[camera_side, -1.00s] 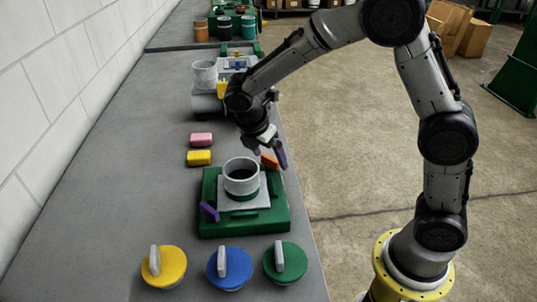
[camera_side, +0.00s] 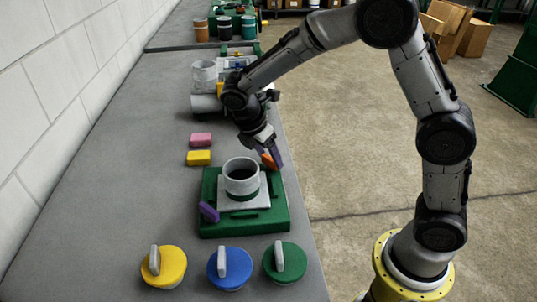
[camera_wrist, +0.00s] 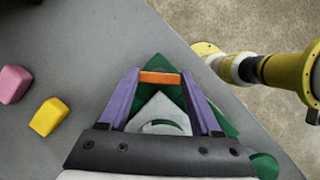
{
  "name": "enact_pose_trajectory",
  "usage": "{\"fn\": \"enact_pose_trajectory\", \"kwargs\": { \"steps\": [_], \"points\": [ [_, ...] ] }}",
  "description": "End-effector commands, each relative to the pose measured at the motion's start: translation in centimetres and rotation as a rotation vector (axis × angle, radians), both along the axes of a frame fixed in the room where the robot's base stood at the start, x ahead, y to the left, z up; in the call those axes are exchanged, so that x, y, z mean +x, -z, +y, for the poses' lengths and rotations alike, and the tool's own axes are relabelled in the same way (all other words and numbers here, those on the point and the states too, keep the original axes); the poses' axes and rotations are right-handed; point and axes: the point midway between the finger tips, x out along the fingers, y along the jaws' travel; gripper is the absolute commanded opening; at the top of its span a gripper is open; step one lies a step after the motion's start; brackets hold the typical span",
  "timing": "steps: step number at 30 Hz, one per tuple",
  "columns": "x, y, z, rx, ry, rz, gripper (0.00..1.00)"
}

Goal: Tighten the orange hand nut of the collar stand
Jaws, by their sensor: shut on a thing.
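The collar stand is a green base (camera_side: 212,228) with a pale square plate and a grey ring collar (camera_side: 241,182) standing on it. The orange hand nut (camera_side: 268,160) is at the stand's far right corner. My gripper (camera_side: 271,160) reaches down to it from above. In the wrist view the orange nut (camera_wrist: 160,78) spans between the two purple fingertips of my gripper (camera_wrist: 158,80), and both touch its ends. A purple hand nut (camera_side: 209,212) sits at the stand's near left side. The ring is mostly hidden in the wrist view.
Pink (camera_side: 201,140) and yellow (camera_side: 199,158) blocks lie left of the stand. Yellow (camera_side: 163,266), blue (camera_side: 230,267) and green (camera_side: 284,262) lids with grey handles stand in front. A grey cylinder (camera_side: 204,74) stands behind. The bench's left part is clear.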

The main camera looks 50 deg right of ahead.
Motion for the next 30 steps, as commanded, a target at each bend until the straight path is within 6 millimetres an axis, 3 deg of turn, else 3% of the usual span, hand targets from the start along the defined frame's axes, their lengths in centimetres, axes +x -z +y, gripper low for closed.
{"fn": "enact_pose_trajectory", "kwargs": {
  "steps": [30],
  "points": [
    [0.54, -0.07, -0.33, 0.002, 0.94, 0.0, 0.09]
  ]
}}
